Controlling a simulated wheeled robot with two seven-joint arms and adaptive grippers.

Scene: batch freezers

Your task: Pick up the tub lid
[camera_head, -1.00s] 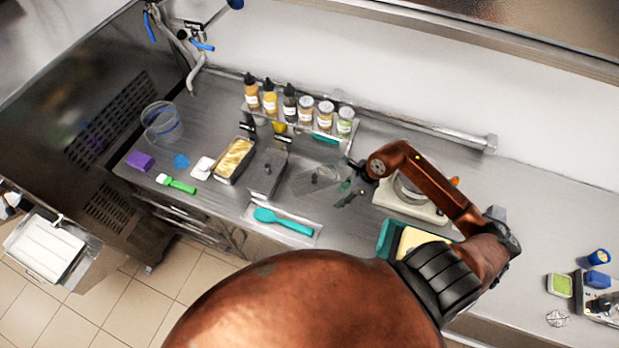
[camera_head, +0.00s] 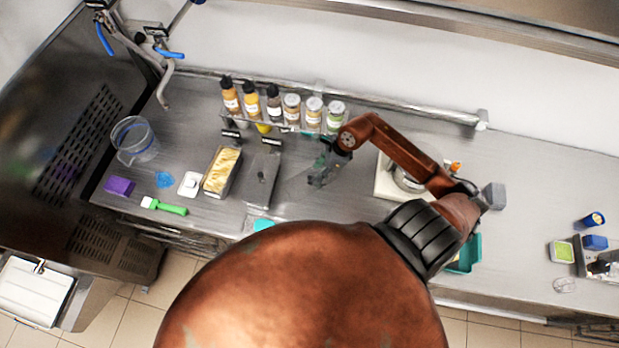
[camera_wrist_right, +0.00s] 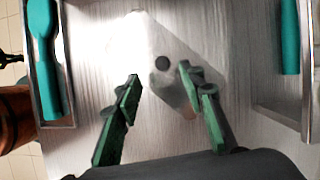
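My left gripper is not in view.
A metal tub (camera_head: 262,180) and a tub of yellow ice cream (camera_head: 221,172) stand left of the gripper. Bottles and jars (camera_head: 292,112) stand on a rack behind. A teal spatula (camera_wrist_right: 44,60) lies in a tray. A scale (camera_head: 388,184) is at right.

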